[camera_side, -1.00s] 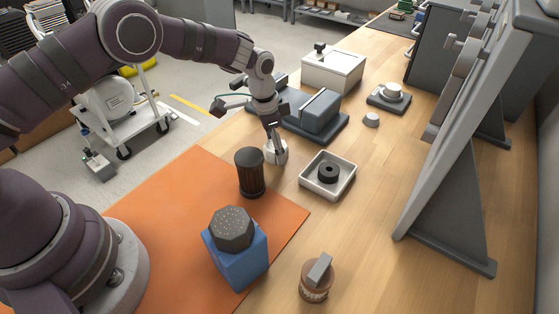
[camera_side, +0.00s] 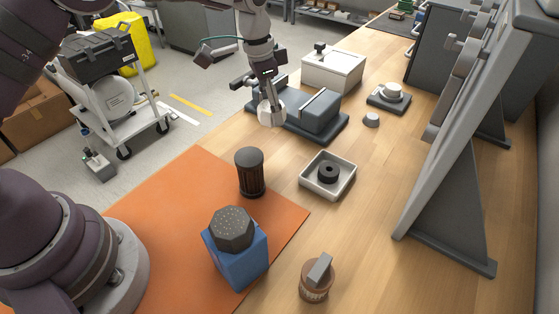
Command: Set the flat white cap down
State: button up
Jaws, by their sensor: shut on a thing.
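The flat white cap (camera_side: 271,116) is a pale, round piece held in the air at the end of my gripper (camera_side: 268,98). My gripper is shut on the cap, with the fingers pointing down. The cap hangs above the table, in front of the grey fixture's left part in the picture and apart from the dark ribbed cylinder below it. The fingertips partly hide the cap.
A dark ribbed cylinder (camera_side: 250,172) stands at the orange mat's (camera_side: 180,207) edge. A blue block (camera_side: 240,262) bears a dark dotted piece (camera_side: 232,228). A white tray (camera_side: 343,185) holds a black ring (camera_side: 328,173). The grey fixture (camera_side: 318,114) stands behind. Table between is clear.

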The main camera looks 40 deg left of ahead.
jog(key=s+a+f+n, duration=0.1)
jog(key=s+a+n, duration=0.1)
jog(key=s, duration=0.3)
jog(key=s+a+f+n, duration=0.1)
jog(key=s+a+n, duration=0.1)
jog(key=s, duration=0.3)
jog(key=s+a+f+n+y, duration=0.1)
jog(key=s+a+f+n, duration=0.1)
jog(key=s, duration=0.3)
jog(key=shift+a+f+n, duration=0.1)
jog(key=shift+a+n, duration=0.2)
jog(key=shift+a, duration=0.55)
jog(key=shift+w+a, duration=0.1)
jog(key=shift+w, duration=0.05)
send_over(241, 136)
jog(key=shift+s+f, duration=0.45)
jog(key=shift+f, duration=0.35)
jog(key=shift+w+f, duration=0.15)
jog(key=shift+w, duration=0.1)
jog(key=shift+f, duration=1.6)
jog(key=shift+f, duration=0.1)
jog(key=o, duration=1.1)
jog(key=shift+o, duration=0.2)
